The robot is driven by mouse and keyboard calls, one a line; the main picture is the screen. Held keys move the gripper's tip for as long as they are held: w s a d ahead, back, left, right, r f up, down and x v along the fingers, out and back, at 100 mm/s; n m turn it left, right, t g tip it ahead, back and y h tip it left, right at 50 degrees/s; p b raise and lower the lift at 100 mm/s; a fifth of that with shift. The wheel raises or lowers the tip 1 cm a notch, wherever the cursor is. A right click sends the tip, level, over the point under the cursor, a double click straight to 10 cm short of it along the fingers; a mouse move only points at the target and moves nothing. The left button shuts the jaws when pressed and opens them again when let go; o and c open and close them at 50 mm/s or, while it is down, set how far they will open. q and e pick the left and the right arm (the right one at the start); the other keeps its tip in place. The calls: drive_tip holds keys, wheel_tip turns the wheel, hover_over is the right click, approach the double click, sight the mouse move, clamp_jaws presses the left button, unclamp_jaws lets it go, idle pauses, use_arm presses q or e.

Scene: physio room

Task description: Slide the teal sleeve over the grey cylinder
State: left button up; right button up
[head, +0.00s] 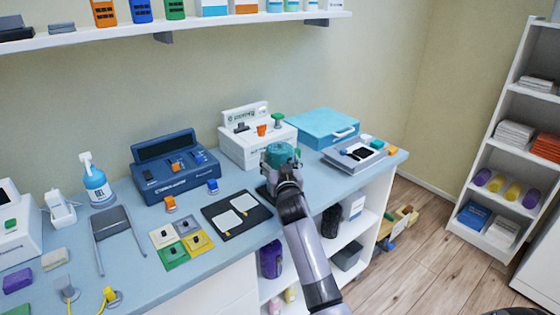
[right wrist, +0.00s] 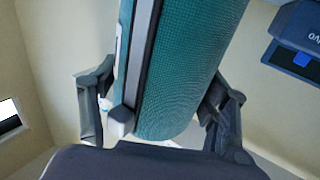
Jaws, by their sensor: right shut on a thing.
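The teal sleeve (head: 279,154) is at the right part of the counter, in front of the white box unit. In the right wrist view the sleeve (right wrist: 185,70) is large, with a textured teal surface and a grey strip along its left side. My right gripper (head: 281,171) is shut on the sleeve, one finger on each side in the right wrist view (right wrist: 158,105). I cannot make out the grey cylinder; my gripper and the sleeve hide the counter there. My left gripper is not in view.
The white box unit (head: 240,152) stands just behind the sleeve. A teal case (head: 318,124) and a grey tray device (head: 337,158) are to its right. A dark mat (head: 222,222) with white pads and a blue device (head: 150,180) are to its left. Open shelves are below.

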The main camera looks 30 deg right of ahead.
idle(0.4)
drive_tip(key=o, duration=1.5)
drive_tip(key=v, duration=1.2)
drive_tip(key=shift+s, duration=0.1)
drive_tip(key=shift+f, duration=0.1)
